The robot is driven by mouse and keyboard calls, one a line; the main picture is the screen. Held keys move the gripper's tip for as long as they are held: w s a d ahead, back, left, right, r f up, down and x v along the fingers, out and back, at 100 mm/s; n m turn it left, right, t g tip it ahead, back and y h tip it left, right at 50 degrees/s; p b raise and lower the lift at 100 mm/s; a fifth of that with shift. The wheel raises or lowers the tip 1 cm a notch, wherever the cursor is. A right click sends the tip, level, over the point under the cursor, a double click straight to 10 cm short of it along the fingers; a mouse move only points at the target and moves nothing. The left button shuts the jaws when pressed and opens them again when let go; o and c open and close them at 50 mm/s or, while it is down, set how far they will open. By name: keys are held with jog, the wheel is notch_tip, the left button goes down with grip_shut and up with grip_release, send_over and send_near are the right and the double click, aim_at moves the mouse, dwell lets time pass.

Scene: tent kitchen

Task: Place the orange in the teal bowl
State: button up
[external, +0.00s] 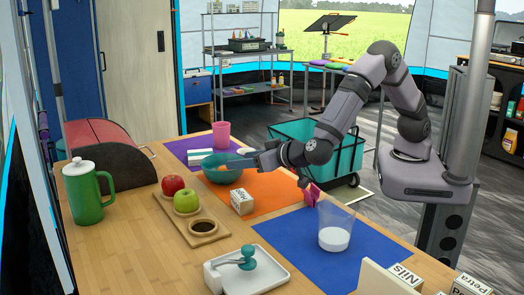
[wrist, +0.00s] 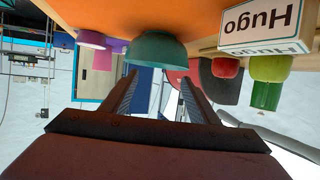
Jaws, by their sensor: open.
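The teal bowl (external: 214,172) stands at the back edge of the orange mat. A small orange patch, seemingly the orange (external: 222,167), shows inside it above the rim; part is hidden by the bowl wall. My gripper (external: 234,162) reaches in from the right, its fingers level with the bowl's rim. In the upside-down wrist view, my gripper (wrist: 160,78) is open with nothing between its fingers. The teal bowl (wrist: 157,50) lies ahead, between the fingertips in the picture. The orange is not visible in the wrist view.
A name block (external: 242,201) stands on the orange mat (external: 280,190). A pink cup (external: 221,134) is behind the bowl. Left are a red apple (external: 173,185), a green apple (external: 187,201) and a green jug (external: 86,192). A clear cup (external: 335,231) stands on the blue mat.

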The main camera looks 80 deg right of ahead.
jog(key=v, duration=0.7)
dwell(0.3)
